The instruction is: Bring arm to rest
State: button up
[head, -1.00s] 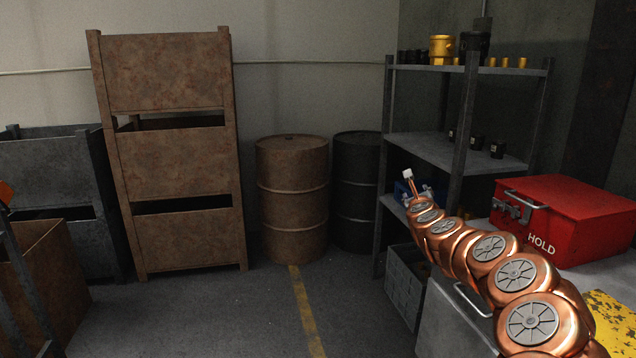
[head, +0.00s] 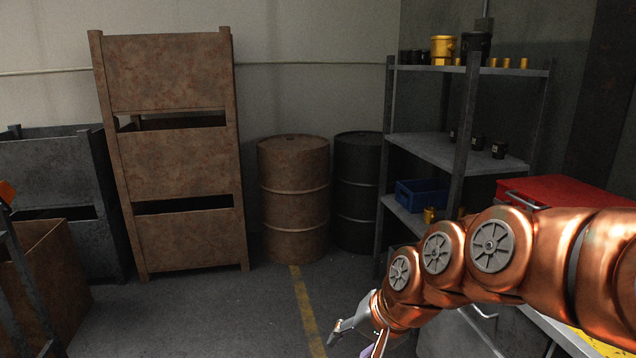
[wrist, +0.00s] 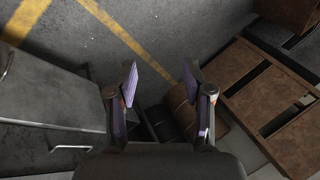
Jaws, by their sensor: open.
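My arm stretches in from the right in the head view, copper-coloured with grey round caps. My gripper (head: 358,340) hangs at its end over the floor, low in the picture and partly cut off by the bottom edge. In the wrist view my gripper (wrist: 161,82) has its two purple-padded fingers spread wide apart. Nothing is between them, and the grey floor with a yellow line lies beyond.
A red box (head: 560,188) is partly hidden behind my arm. A shelf (head: 440,150) holds a blue crate (head: 421,194). A rusty drum (head: 293,200) and stacked brown bins (head: 178,160) stand behind. The floor (head: 235,310) at centre-left is clear.

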jog(key=s+d+f+n+g+h, duration=0.2)
jog(key=s+d+f+g, duration=0.3)
jog(key=s, duration=0.7)
jog(key=s+d+f+n+g+h, duration=0.1)
jog(key=s+d+f+n+h, duration=0.1)
jog(key=s+d, duration=0.7)
notch_tip(320, 180, up, 13)
jog(key=s+a+p, duration=0.1)
jog(key=s+p, duration=0.1)
jog(key=p, duration=1)
jog(key=shift+a+t, duration=0.3)
jog(key=shift+f, duration=0.1)
